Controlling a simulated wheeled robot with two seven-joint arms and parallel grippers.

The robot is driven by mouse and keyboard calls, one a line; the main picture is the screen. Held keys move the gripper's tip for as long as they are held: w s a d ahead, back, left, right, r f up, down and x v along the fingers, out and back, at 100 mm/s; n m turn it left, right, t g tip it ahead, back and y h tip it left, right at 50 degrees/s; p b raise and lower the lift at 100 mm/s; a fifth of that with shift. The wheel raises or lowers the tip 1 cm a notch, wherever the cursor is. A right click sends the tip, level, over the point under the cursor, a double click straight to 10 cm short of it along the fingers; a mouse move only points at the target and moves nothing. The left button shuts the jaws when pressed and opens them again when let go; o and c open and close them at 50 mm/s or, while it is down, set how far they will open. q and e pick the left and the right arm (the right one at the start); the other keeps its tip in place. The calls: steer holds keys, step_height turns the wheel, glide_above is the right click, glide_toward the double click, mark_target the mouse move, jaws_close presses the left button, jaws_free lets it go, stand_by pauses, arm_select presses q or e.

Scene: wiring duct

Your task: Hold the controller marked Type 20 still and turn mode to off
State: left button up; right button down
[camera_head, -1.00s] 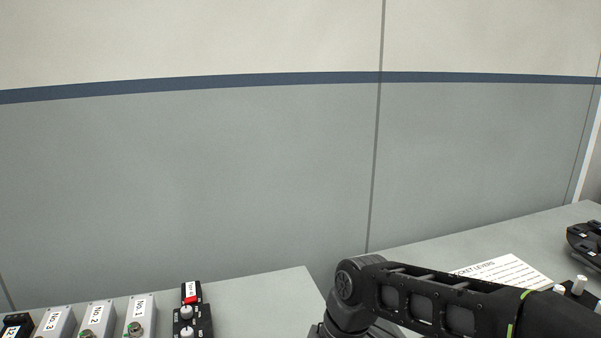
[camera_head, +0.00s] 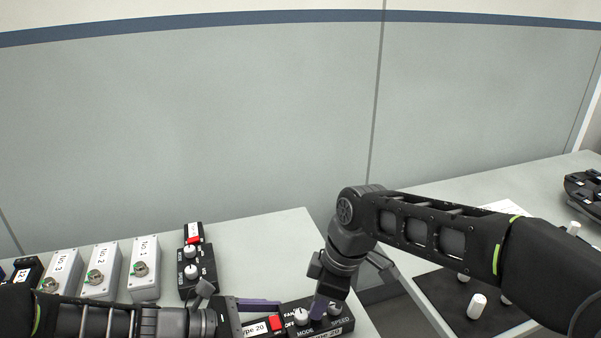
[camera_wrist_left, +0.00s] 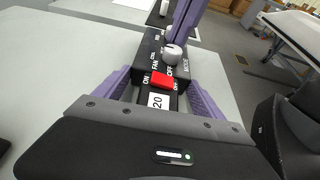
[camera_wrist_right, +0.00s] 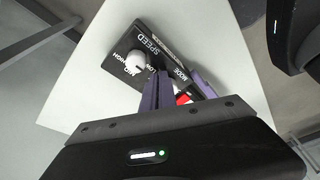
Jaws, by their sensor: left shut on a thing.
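The black Type 20 controller (camera_head: 332,327) lies near the table's front right corner. My right gripper (camera_wrist_right: 176,90) points down at the middle of the controller, by the MODE marking.
Another black controller (camera_head: 197,270) with white knobs stands behind to the left. Several grey boxes (camera_head: 145,268) with round knobs stand in a row left of it.

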mark_target(317, 329)
steer(key=shift+a+r, duration=0.1)
steer(key=shift+a, duration=0.05)
stand_by(0.3)
steer(key=shift+d, duration=0.4)
step_height(317, 329, up, 6)
steer(key=shift+f, duration=0.1)
stand_by(0.5)
steer(key=shift+s+a+r, duration=0.2)
steer(key=shift+s+r, duration=0.05)
steer(key=shift+s, duration=0.35)
steer(key=shift+s+a+r, duration=0.2)
steer(key=shift+s+r, duration=0.05)
steer(key=shift+s, duration=0.3)
